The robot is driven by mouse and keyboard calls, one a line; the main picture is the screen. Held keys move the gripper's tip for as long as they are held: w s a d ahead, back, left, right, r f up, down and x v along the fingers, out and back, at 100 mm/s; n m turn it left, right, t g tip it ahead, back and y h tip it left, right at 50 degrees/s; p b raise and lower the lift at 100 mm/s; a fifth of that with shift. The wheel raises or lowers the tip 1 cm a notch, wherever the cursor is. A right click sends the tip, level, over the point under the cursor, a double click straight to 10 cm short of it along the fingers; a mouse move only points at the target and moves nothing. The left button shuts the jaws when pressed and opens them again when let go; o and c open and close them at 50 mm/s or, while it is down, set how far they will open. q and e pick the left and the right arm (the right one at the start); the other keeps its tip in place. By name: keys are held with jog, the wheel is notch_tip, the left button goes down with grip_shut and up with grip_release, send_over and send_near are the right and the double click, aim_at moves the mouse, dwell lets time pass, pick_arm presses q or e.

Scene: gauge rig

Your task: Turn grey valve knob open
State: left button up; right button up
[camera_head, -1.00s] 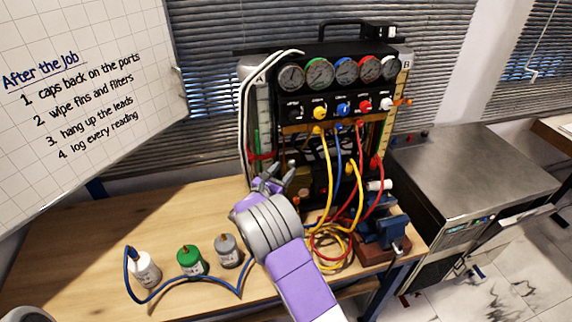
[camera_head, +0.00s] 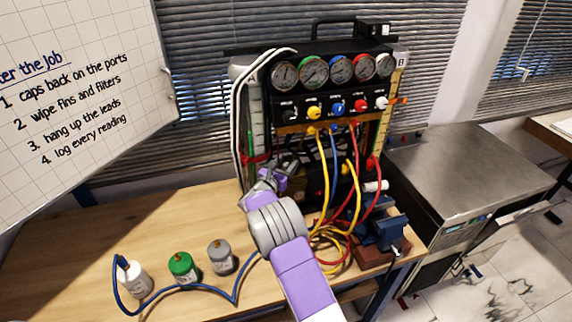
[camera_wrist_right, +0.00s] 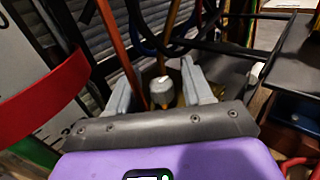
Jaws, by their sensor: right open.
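The grey valve knob (camera_wrist_right: 163,90) shows in the right wrist view as a small grey cap with a white mark, above a brass-coloured fitting. My right gripper (camera_wrist_right: 158,82) is open, with one grey finger on each side of the knob. Gaps show between the knob and both fingers; I cannot tell whether the knob is fully within their depth. In the head view my right gripper (camera_head: 266,182) is at the lower left front of the gauge rig (camera_head: 318,92), and the knob cannot be made out there. My left gripper is not in view.
Yellow, red and blue hoses (camera_head: 328,170) hang just right of my right gripper. A red band (camera_wrist_right: 45,95) is close on the left in the wrist view. A blue vise (camera_head: 382,228) and white, green (camera_head: 183,268) and grey bottles stand on the wooden bench (camera_head: 180,220).

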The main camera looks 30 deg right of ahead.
jog(key=c, duration=0.9)
jog(key=shift+f+n+t+y+b, duration=0.15)
jog(key=shift+n+t+y+b, duration=0.5)
jog(key=shift+t+b, duration=0.25)
jog(key=n+t+y+b, duration=0.3)
jog(key=t+y+b, duration=0.1)
jog(key=b, duration=0.1)
jog(key=shift+d+f+n+b, duration=0.1)
jog(key=shift+n+b, duration=0.25)
jog(key=shift+r+n+t+y+b, duration=0.2)
jog(key=shift+n+t+y+b, duration=0.2)
jog(key=shift+n+y+b, duration=0.35)
jog(key=o, duration=0.9)
jog(key=v, duration=0.7)
jog(key=shift+s+a+p, duration=0.25)
jog(key=shift+s+p, duration=0.05)
jog(key=shift+p, duration=0.05)
